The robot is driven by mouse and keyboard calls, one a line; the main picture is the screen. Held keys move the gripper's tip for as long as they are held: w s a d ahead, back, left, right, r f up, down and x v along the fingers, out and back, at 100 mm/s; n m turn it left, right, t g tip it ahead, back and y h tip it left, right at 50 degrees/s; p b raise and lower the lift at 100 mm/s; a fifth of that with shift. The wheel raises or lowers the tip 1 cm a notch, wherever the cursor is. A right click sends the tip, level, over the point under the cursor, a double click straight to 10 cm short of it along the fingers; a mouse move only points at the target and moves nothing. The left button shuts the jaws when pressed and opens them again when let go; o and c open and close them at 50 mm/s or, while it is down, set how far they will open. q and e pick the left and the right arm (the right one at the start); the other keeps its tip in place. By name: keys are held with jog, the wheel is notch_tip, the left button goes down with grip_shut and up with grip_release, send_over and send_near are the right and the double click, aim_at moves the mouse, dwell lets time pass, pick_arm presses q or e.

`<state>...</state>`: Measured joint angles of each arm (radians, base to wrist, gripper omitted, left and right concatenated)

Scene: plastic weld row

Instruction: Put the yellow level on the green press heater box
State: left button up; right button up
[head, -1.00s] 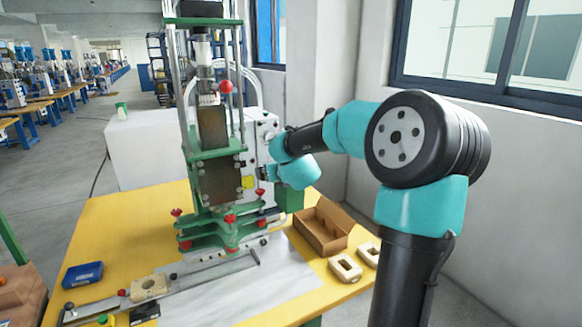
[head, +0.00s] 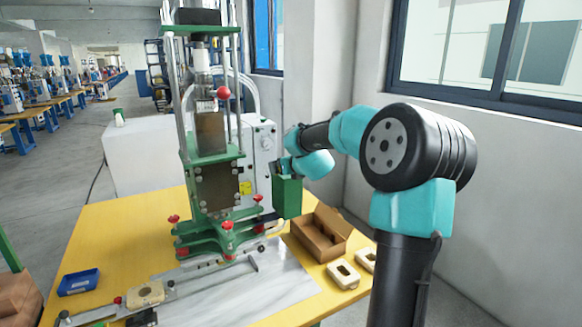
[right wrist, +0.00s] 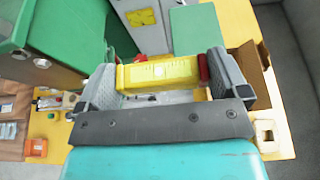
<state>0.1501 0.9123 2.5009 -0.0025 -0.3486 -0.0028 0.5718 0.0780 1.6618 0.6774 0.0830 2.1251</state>
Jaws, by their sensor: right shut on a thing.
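My right gripper (right wrist: 163,82) is shut on the yellow level (right wrist: 158,74), which lies crosswise between the two grey fingers. The level has a red end at its right in the right wrist view. In the head view the right gripper (head: 283,167) is beside the upper part of the green press heater box (head: 288,197), and the level cannot be made out there. The box is an upright green block right of the press. My left gripper is not in view.
The green press (head: 217,190) stands just left of the box, with red knobs at its base. An open cardboard box (head: 320,234) and cream blocks (head: 343,275) lie to the right on the yellow table (head: 110,225). A blue tray (head: 78,282) is at the front left.

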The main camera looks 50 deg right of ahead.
jog(key=w+d, duration=0.2)
jog(key=d, duration=0.1)
jog(key=w+d, duration=0.2)
jog(key=d, duration=0.1)
jog(key=w+d+f, duration=0.1)
jog(key=w+d, duration=0.1)
jog(key=d, duration=0.1)
jog(key=shift+w, duration=0.35)
